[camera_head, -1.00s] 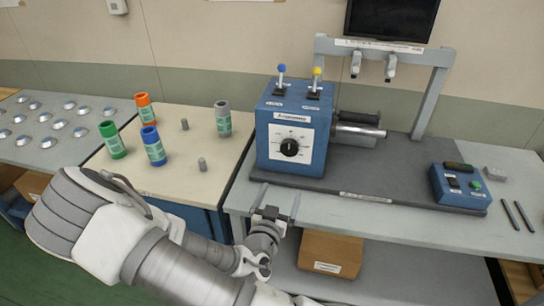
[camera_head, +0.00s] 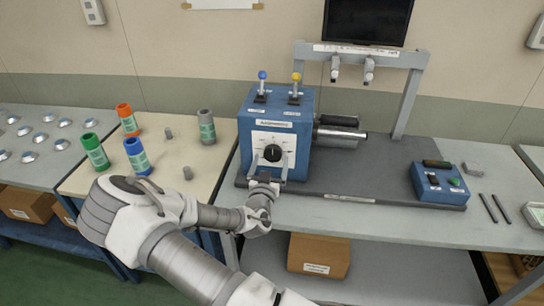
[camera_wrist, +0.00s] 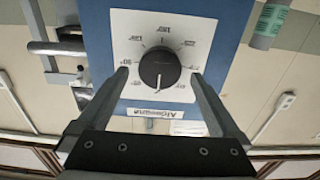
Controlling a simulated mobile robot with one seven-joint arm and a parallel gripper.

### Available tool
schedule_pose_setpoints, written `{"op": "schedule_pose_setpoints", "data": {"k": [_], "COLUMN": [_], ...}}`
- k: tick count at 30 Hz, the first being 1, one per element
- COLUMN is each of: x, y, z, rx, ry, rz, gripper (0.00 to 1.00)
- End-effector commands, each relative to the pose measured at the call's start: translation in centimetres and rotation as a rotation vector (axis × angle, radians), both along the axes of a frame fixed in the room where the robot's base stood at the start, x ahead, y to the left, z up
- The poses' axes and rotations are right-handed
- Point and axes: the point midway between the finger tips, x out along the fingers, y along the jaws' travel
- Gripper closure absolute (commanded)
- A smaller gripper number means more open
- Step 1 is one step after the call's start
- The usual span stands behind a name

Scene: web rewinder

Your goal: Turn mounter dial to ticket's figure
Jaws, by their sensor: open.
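The mounter dial is a round black knob (camera_head: 272,153) on a white scale plate on the front of the blue mounter box (camera_head: 300,108). In the wrist view the knob (camera_wrist: 160,68) sits upside down in the middle, with a pale pointer mark toward the printed name label. The scale figures around it are small and inverted. My gripper (camera_head: 265,178) is open just in front of the plate. In the wrist view my gripper's fingers (camera_wrist: 160,76) stand either side of the knob, with gaps on both sides. I cannot identify the ticket or read its figure.
Two toggle levers, blue (camera_head: 262,78) and yellow (camera_head: 296,78), top the box. A roller (camera_head: 342,135) juts from its right side. A blue control box (camera_head: 438,185) stands on the right. Coloured cylinders, including a blue one (camera_head: 137,156), stand on the left table.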

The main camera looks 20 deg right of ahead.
Motion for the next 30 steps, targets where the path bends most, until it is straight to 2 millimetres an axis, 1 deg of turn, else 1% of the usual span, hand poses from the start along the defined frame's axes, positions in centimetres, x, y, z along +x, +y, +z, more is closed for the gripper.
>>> {"op": "schedule_pose_setpoints", "data": {"k": [1, 3, 6, 16, 17, 18, 20, 21, 23, 24, 26, 30], "x": [0.6, 1.3, 1.9, 2.3, 2.3, 2.3, 2.3, 2.3, 2.3, 2.3, 2.2, 2.2], "y": [-0.5, -0.9, -1.3, -1.6, -1.6, -1.5, -1.5, -1.5, -1.5, -1.5, -1.5, -1.5], "z": [0.1, 0.1, 0.0, 0.0, 0.0, 0.0, 0.0, 0.0, 0.0, 0.0, 0.0, 0.0], "rx": [0.0, 0.0, 0.0, 0.001, 0.001, 0.001, 0.0, 0.0, 0.0, 0.0, 0.0, 0.0], "ry": [-0.001, -0.001, 0.0, 0.001, 0.001, 0.001, 0.0, 0.0, 0.0, 0.0, 0.0, 0.0], "rz": [-0.002, -0.002, -0.001, -0.001, -0.001, -0.001, -0.001, -0.001, -0.001, -0.001, -0.001, -0.001], "gripper": [0.0, 0.0, 0.0, 0.0, 0.02, 0.09, 0.2, 0.27, 0.38, 0.45, 0.56, 0.81]}}
